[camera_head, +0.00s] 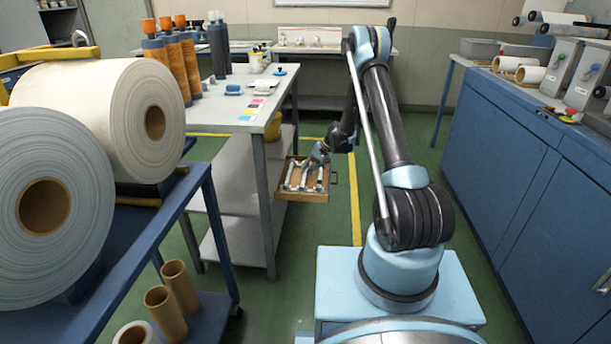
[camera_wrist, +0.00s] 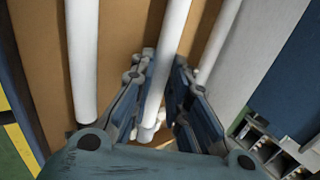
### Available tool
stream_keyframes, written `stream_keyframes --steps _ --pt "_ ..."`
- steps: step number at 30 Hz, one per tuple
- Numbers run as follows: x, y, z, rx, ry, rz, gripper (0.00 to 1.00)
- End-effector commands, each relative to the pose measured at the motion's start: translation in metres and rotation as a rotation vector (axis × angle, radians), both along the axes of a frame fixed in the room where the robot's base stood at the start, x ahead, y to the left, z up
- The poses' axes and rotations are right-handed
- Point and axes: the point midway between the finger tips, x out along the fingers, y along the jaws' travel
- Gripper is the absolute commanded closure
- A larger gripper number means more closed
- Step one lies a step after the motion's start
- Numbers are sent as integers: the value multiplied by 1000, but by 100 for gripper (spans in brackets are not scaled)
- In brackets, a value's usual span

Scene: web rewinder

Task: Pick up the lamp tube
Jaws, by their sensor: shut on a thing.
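Three white lamp tubes lie side by side in a shallow brown wooden drawer or tray, seen from above in the wrist view. The left tube (camera_wrist: 82,60) and the right tube (camera_wrist: 213,42) are apart from the fingers. My gripper (camera_wrist: 161,75) is shut on the middle tube (camera_wrist: 166,45), with one finger on each side of it. In the head view, my gripper (camera_head: 319,156) is over the tray (camera_head: 305,198), small and partly covering the tubes. I cannot tell whether the held tube is clear of the tray floor.
The tray juts out beside a grey workbench (camera_head: 259,150), which carries bottles and small items. Large rolls (camera_head: 45,205) sit on a blue rack at the left. A blue cabinet (camera_head: 500,160) stands at the right.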

Motion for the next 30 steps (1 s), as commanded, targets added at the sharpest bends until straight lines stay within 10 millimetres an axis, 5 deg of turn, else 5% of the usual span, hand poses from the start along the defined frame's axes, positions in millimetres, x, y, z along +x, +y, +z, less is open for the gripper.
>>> stream_keyframes --steps 5,21,30 --pt "0 0 10 0 0 0 100" --pt "0 0 89 0 0 0 100" --pt "0 0 100 0 0 0 100"
